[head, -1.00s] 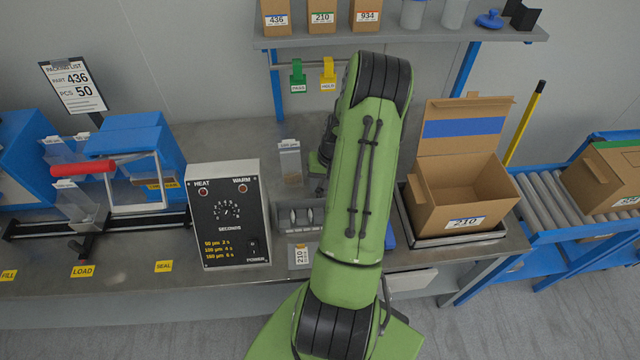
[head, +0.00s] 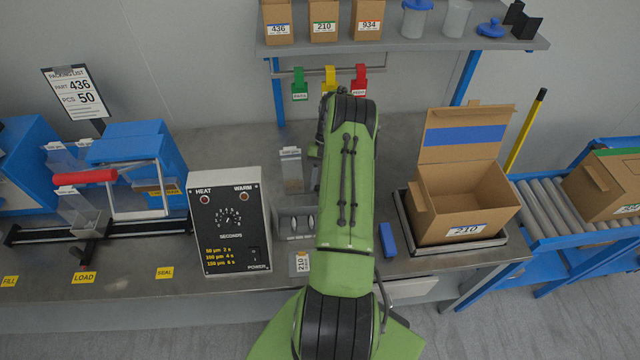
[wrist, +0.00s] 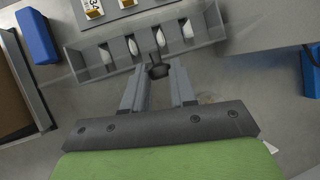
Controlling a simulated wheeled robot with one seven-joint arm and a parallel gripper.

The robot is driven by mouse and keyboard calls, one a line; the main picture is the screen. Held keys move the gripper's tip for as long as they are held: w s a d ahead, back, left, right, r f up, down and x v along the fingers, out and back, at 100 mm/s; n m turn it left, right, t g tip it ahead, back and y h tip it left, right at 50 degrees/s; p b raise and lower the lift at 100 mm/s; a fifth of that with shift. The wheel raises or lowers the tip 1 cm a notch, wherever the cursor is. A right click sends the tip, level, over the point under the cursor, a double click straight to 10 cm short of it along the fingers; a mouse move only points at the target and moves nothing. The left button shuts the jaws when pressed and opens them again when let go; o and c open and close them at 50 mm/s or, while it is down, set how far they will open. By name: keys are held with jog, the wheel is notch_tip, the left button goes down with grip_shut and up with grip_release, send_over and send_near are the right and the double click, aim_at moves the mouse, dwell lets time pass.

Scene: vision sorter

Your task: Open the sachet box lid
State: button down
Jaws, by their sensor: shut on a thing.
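In the wrist view my gripper (wrist: 158,78) has its two grey fingers closed on a small dark knob (wrist: 158,70). The knob is at the near edge of a grey divided box (wrist: 205,50) that holds several white pieces. The box also shows in the head view (head: 283,222), just left of my arm. I cannot make out a separate lid panel or tell whether the knob belongs to one. In the head view my arm hides the fingertips and the right part of the box.
A control box (head: 228,222) stands left of the grey box. A clear holder (head: 291,170) stands behind it. On the right are a blue block (head: 387,240) and an open carton (head: 465,205) on a tray. A shelf (head: 400,45) runs above the bench.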

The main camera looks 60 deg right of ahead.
jog(key=shift+w+d, duration=0.15)
dwell(0.3)
jog(key=c, duration=1.2)
grip_release()
notch_tip(320, 180, up, 10)
